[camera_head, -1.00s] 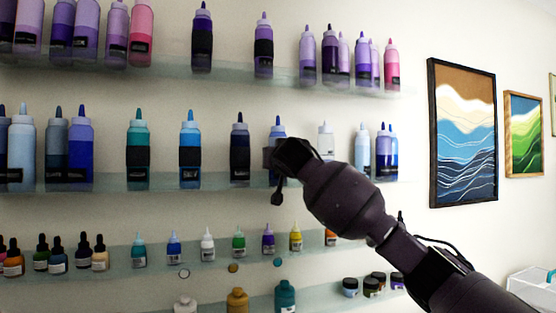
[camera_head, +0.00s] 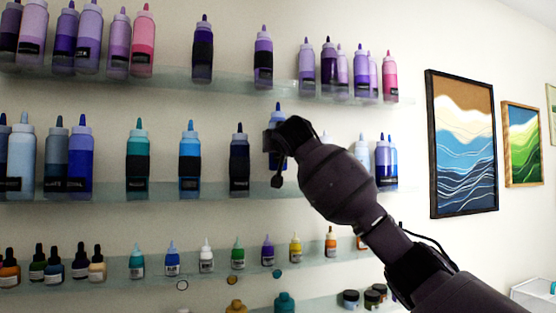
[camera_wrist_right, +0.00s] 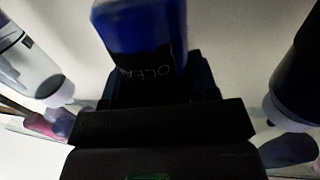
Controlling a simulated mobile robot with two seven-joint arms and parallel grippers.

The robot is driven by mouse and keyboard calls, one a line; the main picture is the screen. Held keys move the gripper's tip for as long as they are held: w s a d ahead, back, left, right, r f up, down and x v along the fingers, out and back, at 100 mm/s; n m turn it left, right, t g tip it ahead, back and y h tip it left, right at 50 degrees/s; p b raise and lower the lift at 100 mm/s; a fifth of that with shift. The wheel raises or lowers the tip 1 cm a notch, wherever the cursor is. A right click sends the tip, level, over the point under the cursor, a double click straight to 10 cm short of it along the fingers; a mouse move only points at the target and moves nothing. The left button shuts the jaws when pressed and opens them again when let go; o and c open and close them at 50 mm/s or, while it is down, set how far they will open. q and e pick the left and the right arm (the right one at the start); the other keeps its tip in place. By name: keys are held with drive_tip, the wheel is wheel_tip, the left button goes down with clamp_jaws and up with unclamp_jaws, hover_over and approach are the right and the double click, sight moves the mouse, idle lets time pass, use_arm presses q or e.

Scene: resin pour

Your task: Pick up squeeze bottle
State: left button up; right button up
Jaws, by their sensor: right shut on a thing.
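My right gripper (camera_head: 280,140) is shut on a blue squeeze bottle (camera_head: 278,116) at the middle shelf. The bottle's pale blue collar and dark blue tip show above the gripper; most of its body is hidden behind my gripper and wrist. Its tip stands higher than those of its row neighbours, so it appears raised off the shelf, roughly upright. In the right wrist view the bottle's deep blue body (camera_wrist_right: 140,35), with a dark label reading about "OCEA", sits between the dark fingers (camera_wrist_right: 155,85). My left gripper is not in view.
A dark navy bottle (camera_head: 239,160) stands close left of the held one, and pale and blue bottles (camera_head: 386,160) stand to the right, partly behind my wrist. The upper shelf (camera_head: 285,86) with purple bottles is above. Small dropper bottles (camera_head: 268,252) line the shelf below.

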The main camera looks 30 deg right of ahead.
drive_tip(key=shift+s+r, duration=0.25)
drive_tip(key=shift+r, duration=0.05)
drive_tip(key=d+b+v, duration=0.1)
drive_tip(key=v, duration=0.8)
drive_tip(key=s+d+b+v, duration=0.1)
drive_tip(key=b+v, duration=0.1)
drive_tip(key=v, duration=0.8)
drive_tip(key=shift+d+b, duration=0.3)
drive_tip(key=shift+d, duration=0.1)
drive_tip(key=o, duration=0.5)
drive_tip(key=c, duration=0.5)
